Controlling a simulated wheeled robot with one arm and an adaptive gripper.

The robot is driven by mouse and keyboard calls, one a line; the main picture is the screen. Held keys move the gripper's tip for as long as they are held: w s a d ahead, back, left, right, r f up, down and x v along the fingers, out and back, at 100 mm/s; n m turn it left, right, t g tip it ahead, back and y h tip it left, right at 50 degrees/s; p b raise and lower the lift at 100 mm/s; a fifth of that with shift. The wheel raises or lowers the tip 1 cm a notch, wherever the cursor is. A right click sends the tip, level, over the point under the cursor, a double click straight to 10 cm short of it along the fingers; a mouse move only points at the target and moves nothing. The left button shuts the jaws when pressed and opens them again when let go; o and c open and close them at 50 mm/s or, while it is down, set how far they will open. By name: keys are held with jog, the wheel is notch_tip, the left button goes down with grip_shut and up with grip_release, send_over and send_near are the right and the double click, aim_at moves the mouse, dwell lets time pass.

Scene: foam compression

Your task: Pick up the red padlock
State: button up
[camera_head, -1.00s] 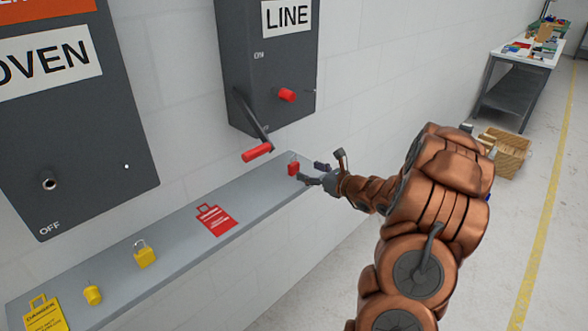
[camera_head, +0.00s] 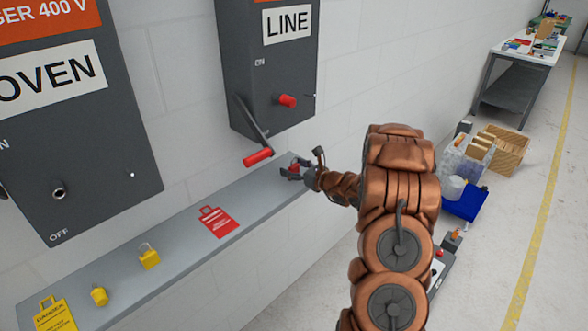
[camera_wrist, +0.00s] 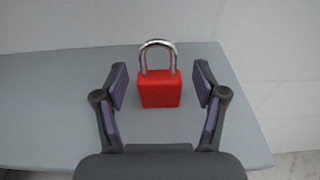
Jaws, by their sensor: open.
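The red padlock (camera_wrist: 160,90) stands upright on the grey shelf (camera_wrist: 60,110), its silver shackle pointing away from my gripper in the wrist view. My gripper (camera_wrist: 161,84) is open, with one purple-padded finger on each side of the padlock and a visible gap on both sides. In the head view my gripper (camera_head: 294,171) is at the far right end of the shelf, and the padlock (camera_head: 294,167) shows only partly between its fingers.
A red tag (camera_head: 218,221), a yellow padlock (camera_head: 149,258), a yellow plug-like item (camera_head: 99,296) and a yellow danger tag (camera_head: 54,316) lie along the shelf. The LINE box's red-handled lever (camera_head: 257,157) hangs just left of my gripper. Crates (camera_head: 500,150) stand on the floor at right.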

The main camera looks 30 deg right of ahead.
jog(key=c, duration=1.3)
jog(key=shift+r, duration=0.1)
jog(key=shift+r+b, duration=0.9)
jog(key=shift+r, duration=0.75)
jog(key=s+a+b, duration=0.1)
jog(key=s+a, duration=0.2)
jog(key=s, duration=0.1)
jog(key=s+a+r+b, duration=0.1)
jog(key=s+a+b, duration=0.1)
jog(key=s+a, duration=0.1)
jog(key=s+a+b, duration=0.2)
jog(key=s+a, duration=0.1)
jog(key=s, duration=0.3)
jog(key=shift+a+r, duration=0.25)
